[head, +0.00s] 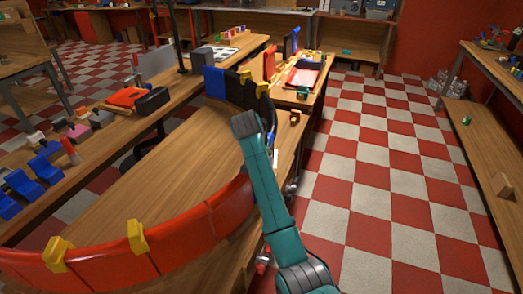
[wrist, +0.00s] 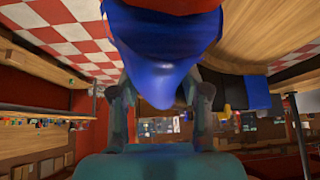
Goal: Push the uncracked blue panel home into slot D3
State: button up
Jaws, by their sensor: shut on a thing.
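My gripper (wrist: 160,95) is shut on a blue panel (wrist: 160,52), which fills the upper middle of the wrist view between the two fingers. Its lower edge narrows to a rounded point, and no crack shows on the visible face. In the head view my teal arm reaches over the right side of the curved panel ring and hides the gripper and most of the held panel. The ring has red panels (head: 172,242) in front, and a blue panel (head: 214,82) and black panels (head: 234,92) at the far side. I cannot read any slot label, so D3 cannot be told.
Yellow clips (head: 137,237) sit on the ring's top edge. Blue pieces (head: 24,192) lie on the left bench (head: 85,160), with a red-and-black tool nearby. A red tray (head: 302,78) lies on the far bench. The checkered floor (head: 385,185) to the right is open.

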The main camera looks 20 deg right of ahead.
jog(key=shift+f, duration=0.35)
jog(key=o, duration=1.2)
